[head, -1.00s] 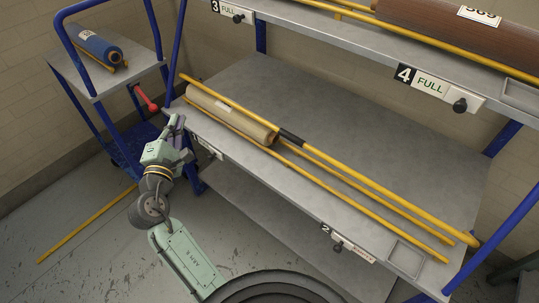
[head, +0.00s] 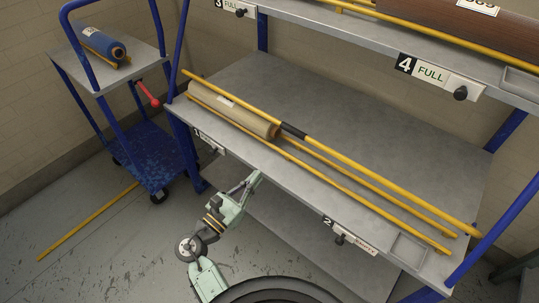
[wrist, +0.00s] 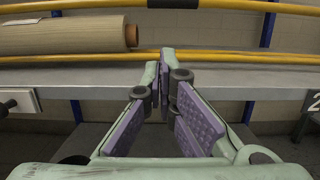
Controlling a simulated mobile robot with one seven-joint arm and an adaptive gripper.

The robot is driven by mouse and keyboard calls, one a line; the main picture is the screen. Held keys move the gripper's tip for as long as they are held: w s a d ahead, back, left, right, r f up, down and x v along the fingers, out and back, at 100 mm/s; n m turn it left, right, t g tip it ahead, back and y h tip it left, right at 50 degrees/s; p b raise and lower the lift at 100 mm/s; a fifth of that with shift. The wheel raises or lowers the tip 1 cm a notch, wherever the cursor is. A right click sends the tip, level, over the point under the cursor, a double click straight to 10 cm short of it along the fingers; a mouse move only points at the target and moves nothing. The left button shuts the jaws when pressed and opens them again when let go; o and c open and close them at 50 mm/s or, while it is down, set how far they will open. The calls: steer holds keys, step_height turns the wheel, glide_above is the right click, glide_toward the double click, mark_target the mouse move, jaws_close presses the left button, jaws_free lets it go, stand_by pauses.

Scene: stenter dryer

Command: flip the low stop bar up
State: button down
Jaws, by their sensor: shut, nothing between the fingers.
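A long yellow bar with a black sleeve (head: 295,131) runs along the front of the lower shelf (head: 345,115), above the shelf's surface and past the tan roll (head: 238,117). I take it as the low stop bar. In the wrist view, the yellow bar (wrist: 225,5) crosses the top, above the roll (wrist: 70,36). My gripper (head: 259,174) is shut and empty, in front of and below the shelf's front edge, apart from the bar. In the wrist view its fingertips (wrist: 164,53) come together in front of the thinner yellow rails (wrist: 245,57).
Placard 2 (head: 349,236), with a black knob, is on the shelf edge to the right. An upper shelf carries a brown roll (head: 430,17) and placard 4 (head: 440,77). A blue cart (head: 150,155) with a blue roll stands left. A yellow pole (head: 88,222) lies on the floor.

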mark_target(299, 133)
steer(key=p+x, duration=0.2)
steer(key=x, duration=0.8)
steer(key=shift+r, duration=0.15)
steer(key=shift+w+d+r+p, duration=0.15)
steer(key=shift+w+r+p, duration=0.1)
steer(key=shift+r, duration=0.3)
steer(key=shift+w+d+r+p, duration=0.15)
steer(key=shift+d+r+p, duration=0.05)
steer(key=shift+r, duration=0.35)
steer(key=shift+w+d+r, duration=0.2)
steer(key=shift+w+r, duration=0.1)
steer(key=shift+r, duration=0.1)
steer(key=shift+w+r, duration=0.1)
